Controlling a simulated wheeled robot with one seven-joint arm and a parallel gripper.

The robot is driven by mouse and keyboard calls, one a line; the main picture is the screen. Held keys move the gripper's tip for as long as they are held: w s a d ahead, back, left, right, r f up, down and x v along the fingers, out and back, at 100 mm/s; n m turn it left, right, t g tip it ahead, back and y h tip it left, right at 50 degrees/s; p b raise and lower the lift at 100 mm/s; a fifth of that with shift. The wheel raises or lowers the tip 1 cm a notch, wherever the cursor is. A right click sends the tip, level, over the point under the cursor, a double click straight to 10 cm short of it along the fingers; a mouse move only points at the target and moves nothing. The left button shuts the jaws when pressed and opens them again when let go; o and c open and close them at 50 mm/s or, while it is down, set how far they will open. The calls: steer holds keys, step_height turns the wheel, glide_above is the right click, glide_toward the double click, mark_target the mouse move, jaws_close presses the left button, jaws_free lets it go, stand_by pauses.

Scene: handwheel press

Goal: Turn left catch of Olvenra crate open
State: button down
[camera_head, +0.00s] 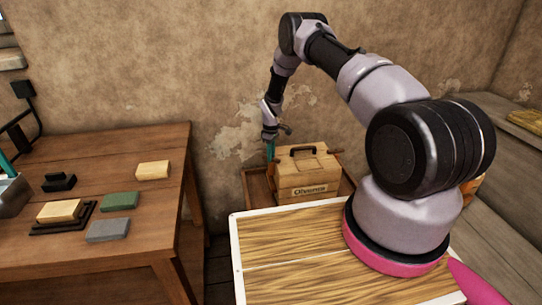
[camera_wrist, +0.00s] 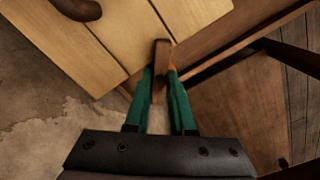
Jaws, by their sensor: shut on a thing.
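The Olvenra crate (camera_head: 307,178) is a light wooden box with a dark handle on its lid and a name label on its front. It stands on a low wooden stand against the back wall. The left catch (camera_wrist: 161,70) is a small brown wooden piece at the crate's edge in the wrist view. My gripper (camera_wrist: 160,82) has green fingers, one on each side of the catch, and is shut on it. In the head view my gripper (camera_head: 271,152) is at the crate's left side.
A wooden table (camera_head: 100,220) at the left holds a cream block (camera_head: 153,170), a green block (camera_head: 120,201), a grey block (camera_head: 107,230) and dark pieces. A wood-grained top with a white rim (camera_head: 290,255) lies in front of the crate. A bench runs along the right.

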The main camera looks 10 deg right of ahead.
steer(key=m, duration=0.5)
steer(key=shift+m, duration=2.5)
steer(key=c, duration=0.8)
jaws_free()
steer(key=shift+o, duration=0.2)
steer(key=shift+r, duration=0.1)
step_height(320, 180, up, 11)
steer(key=shift+f, duration=0.2)
